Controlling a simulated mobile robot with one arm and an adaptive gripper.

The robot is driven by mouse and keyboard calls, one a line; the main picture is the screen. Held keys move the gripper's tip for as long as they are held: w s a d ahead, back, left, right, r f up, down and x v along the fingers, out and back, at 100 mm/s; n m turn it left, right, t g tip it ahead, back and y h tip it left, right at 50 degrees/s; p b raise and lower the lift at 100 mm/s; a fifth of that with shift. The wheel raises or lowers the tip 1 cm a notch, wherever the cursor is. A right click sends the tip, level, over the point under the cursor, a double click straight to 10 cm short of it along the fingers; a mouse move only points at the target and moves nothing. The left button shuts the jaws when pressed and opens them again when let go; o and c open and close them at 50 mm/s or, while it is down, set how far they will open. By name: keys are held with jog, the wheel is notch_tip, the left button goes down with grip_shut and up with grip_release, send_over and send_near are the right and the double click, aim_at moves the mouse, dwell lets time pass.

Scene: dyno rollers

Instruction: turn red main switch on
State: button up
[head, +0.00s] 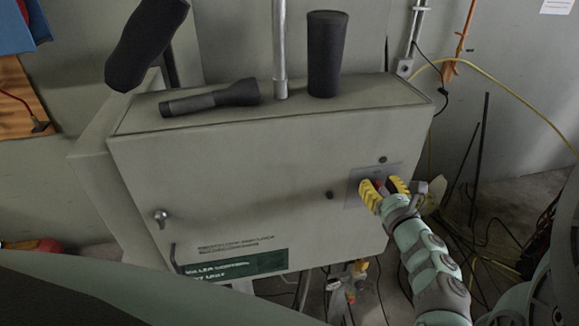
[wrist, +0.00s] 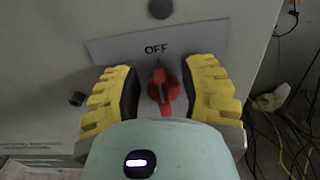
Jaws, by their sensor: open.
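The red main switch (wrist: 163,90) is a rotary knob on a light plate marked "OFF" (wrist: 156,48). In the wrist view its handle stands upright, pointing towards the OFF word. My gripper (wrist: 161,92) has its two yellow-and-black fingers open, one on each side of the knob, with a gap to each. In the head view my gripper (head: 384,190) is at the right part of the grey cabinet's front (head: 250,170), and the switch (head: 380,184) is mostly hidden between the fingers.
A black flashlight (head: 211,98) and a dark cylinder (head: 325,55) sit on top of the cabinet. Dark round buttons (wrist: 160,8) (wrist: 77,99) lie above and left of the switch. Loose cables (head: 490,240) hang and lie to the right.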

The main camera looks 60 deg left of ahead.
jog(key=shift+a+r, duration=0.1)
jog(key=shift+a, duration=0.2)
jog(key=shift+o, duration=0.3)
jog(key=shift+d, duration=0.1)
jog(key=c, duration=0.8)
jog(key=shift+w, duration=0.1)
grip_shut()
